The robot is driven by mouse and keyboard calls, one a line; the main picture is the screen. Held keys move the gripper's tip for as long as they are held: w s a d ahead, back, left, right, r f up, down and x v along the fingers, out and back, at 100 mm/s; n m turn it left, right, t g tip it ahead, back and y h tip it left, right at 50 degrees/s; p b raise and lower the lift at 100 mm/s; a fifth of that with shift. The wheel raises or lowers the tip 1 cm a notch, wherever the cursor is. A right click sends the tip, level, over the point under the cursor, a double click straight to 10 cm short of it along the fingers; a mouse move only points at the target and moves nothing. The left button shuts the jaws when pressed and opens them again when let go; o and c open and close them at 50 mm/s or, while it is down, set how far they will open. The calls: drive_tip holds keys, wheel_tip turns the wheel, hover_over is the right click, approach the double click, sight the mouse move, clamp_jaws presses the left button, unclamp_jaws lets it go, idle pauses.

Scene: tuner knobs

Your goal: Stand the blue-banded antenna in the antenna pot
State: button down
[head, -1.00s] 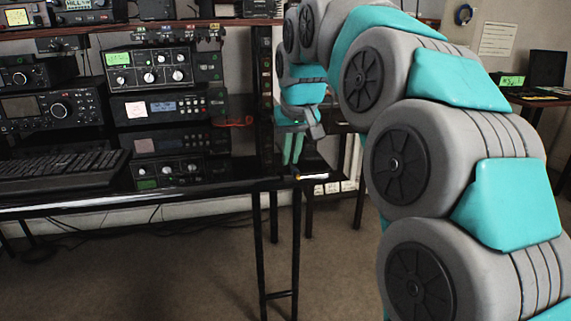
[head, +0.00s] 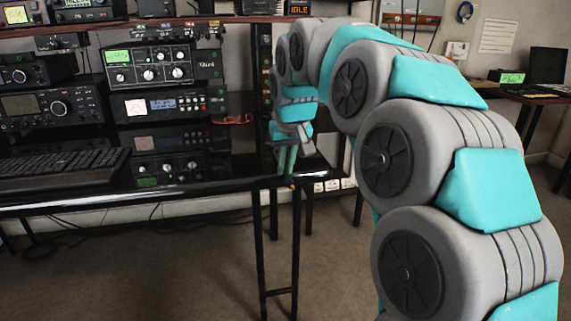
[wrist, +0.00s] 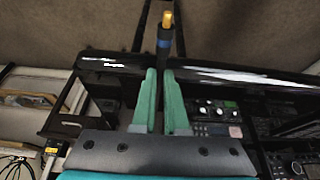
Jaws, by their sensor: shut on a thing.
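My gripper (head: 286,160) points down at the right front corner of the black desk. Its green fingers, also in the wrist view (wrist: 163,100), are shut on the blue-banded antenna (wrist: 164,42). In the wrist view the antenna sticks out past the fingertips, with a dark shaft, a blue band and an orange-yellow end. It reaches over the desk's front edge. In the head view only a tiny yellowish end (head: 292,186) shows below the fingers. The rest of the antenna is hidden by the gripper or too small to tell. I cannot make out the antenna pot in either view.
The black desk (head: 210,188) carries a keyboard (head: 62,167) and stacked radios (head: 152,68) on the left. A shelf (head: 170,25) with more radios runs above. A side table (head: 540,97) with a laptop stands at the right. The floor in front is clear.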

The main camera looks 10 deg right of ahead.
drive_tip(key=c, duration=0.9)
unclamp_jaws()
drive_tip(key=shift+c, duration=0.2)
drive_tip(key=shift+s+r, duration=0.1)
drive_tip(key=shift+r, duration=0.4)
drive_tip(key=v, duration=1.1)
drive_tip(key=shift+s+r, duration=0.1)
drive_tip(key=shift+s, duration=0.05)
drive_tip(key=s+f+g, duration=0.3)
drive_tip(key=s+f, duration=1.2)
drive_tip(key=s, duration=0.2)
drive_tip(key=s+f+g, duration=0.3)
drive_tip(key=s+f, duration=1.2)
drive_tip(key=s, duration=0.2)
drive_tip(key=shift+s, duration=0.4)
